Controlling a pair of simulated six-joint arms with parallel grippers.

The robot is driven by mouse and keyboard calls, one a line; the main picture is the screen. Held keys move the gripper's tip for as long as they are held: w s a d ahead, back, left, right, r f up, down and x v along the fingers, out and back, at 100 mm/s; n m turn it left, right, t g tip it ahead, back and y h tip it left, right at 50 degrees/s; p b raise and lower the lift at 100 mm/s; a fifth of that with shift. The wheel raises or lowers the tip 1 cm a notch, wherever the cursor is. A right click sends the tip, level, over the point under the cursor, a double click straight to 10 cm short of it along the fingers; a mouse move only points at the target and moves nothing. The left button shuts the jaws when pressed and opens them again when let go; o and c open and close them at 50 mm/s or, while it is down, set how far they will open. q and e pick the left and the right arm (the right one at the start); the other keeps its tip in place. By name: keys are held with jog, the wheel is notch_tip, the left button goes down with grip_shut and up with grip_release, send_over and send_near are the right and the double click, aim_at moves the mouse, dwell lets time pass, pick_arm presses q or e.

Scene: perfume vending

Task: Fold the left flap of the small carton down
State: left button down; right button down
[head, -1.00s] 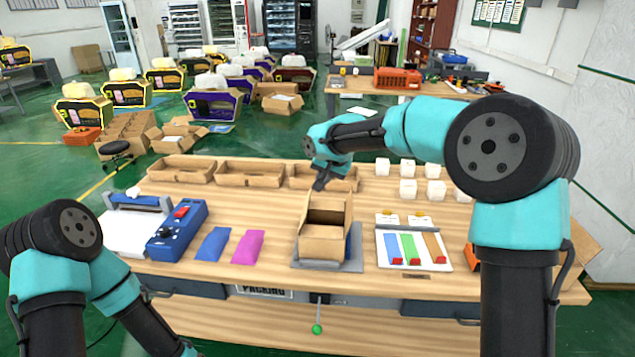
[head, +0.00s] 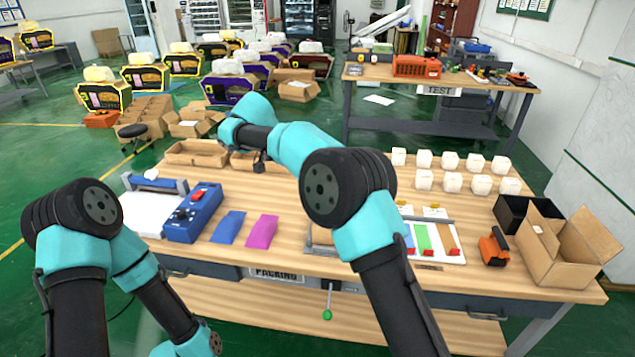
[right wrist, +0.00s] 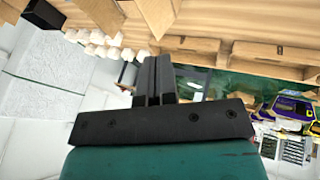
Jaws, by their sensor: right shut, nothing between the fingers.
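The small carton (head: 319,238) is almost wholly hidden behind my right arm in the head view; only a brown strip of its lower front shows, and its flaps cannot be seen. My right gripper (head: 260,163) is a small dark shape left of and behind the carton, over the row of cardboard trays. In the right wrist view the gripper (right wrist: 152,78) is shut and empty. A brown cardboard piece (right wrist: 156,14) shows beyond its fingertips there, perhaps a flap of the carton, apart from the fingers. My left gripper is out of view; its arm hangs at the lower left.
Shallow cardboard trays (head: 197,153) line the back edge. A blue device (head: 193,212), blue and magenta pieces (head: 261,231) lie left. Colored strips (head: 422,238), white blocks (head: 451,160) and a large open carton (head: 552,258) are right.

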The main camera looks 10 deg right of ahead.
jog(key=shift+f, duration=0.1)
jog(key=x, duration=0.4)
jog(key=s+d+x, duration=0.1)
jog(key=x, duration=0.3)
jog(key=d+x, duration=0.1)
jog(key=x, duration=0.3)
jog(key=shift+s+d, duration=0.3)
